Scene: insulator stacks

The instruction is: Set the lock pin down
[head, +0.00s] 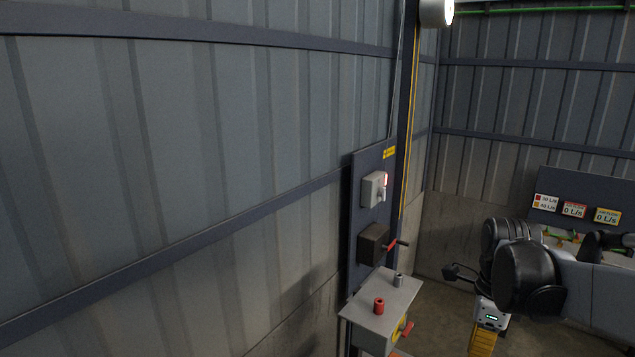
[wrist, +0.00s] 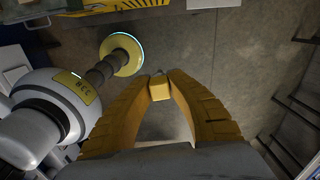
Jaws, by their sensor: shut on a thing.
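My gripper (wrist: 160,84) has two ribbed yellow fingers that reach up the middle of the wrist view. Their tips are closed on a small yellow block-like piece (wrist: 160,92) with a bit of grey at its far end. I take it to be the lock pin; most of it is hidden or too small to make out. It is held over the grey floor, with nothing seen touching it. In the head view, the gripper's yellow fingers (head: 483,343) show at the bottom edge, under a white body with a green light; the pin cannot be seen there.
A white fitting with a yellow "BCC" label (wrist: 75,86) and a dark stack ending in a yellow disc (wrist: 121,55) lie left of the fingers. A grey shelf (head: 372,315) carries a red and a grey cylinder. A panel (head: 360,219) stands above.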

